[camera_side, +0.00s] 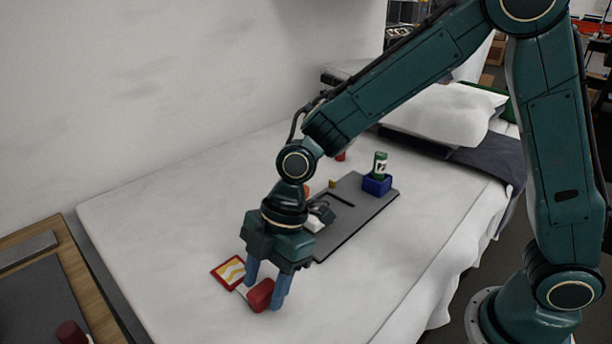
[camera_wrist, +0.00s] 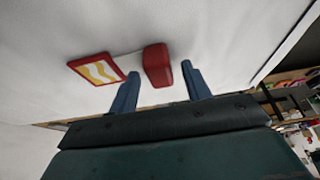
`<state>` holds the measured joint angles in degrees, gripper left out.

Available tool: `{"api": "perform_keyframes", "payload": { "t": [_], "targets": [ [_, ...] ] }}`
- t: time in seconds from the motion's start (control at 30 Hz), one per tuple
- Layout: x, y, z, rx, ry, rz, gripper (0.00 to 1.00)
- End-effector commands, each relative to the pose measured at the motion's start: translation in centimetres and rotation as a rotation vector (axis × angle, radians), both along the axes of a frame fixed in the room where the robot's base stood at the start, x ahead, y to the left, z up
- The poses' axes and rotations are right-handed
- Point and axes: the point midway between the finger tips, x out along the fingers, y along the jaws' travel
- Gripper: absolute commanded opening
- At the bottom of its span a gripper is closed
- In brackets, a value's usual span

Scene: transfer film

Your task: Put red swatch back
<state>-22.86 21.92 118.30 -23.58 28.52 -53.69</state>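The red swatch is a square card (camera_side: 229,272) with a red border and a yellow and white wavy face, lying on the white bed. A thin stem appears to join it to a red block-shaped handle (camera_side: 261,294). The card (camera_wrist: 97,68) and the handle (camera_wrist: 157,65) also show in the wrist view. My gripper (camera_side: 267,290) points down with its blue fingers on either side of the handle. In the wrist view the fingers (camera_wrist: 158,90) stand apart, with gaps beside the handle. Whether the fingertips touch the bed cannot be told.
A dark grey tray (camera_side: 349,228) lies behind my gripper, bearing a black frame (camera_side: 336,199) and a blue box (camera_side: 377,184) with a green can (camera_side: 380,165). A small yellow piece (camera_side: 332,183) is near its far edge. A wooden table (camera_side: 65,243) stands left. The front of the bed is clear.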

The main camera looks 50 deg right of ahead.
Motion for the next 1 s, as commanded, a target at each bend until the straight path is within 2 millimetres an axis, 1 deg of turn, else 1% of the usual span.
{"api": "perform_keyframes", "payload": {
  "t": [0.27,0.47,0.67,1.0],
  "targets": [
    [0.0,0.0,0.1,0.0,0.0,0.0,0.48],
    [0.0,-0.2,0.9,0.0,-0.002,-0.001,0.48],
    [0.1,-1.0,2.9,0.002,-0.004,-0.001,0.48],
    [0.1,-3.2,8.0,0.002,-0.005,-0.002,0.48]
  ]
}}
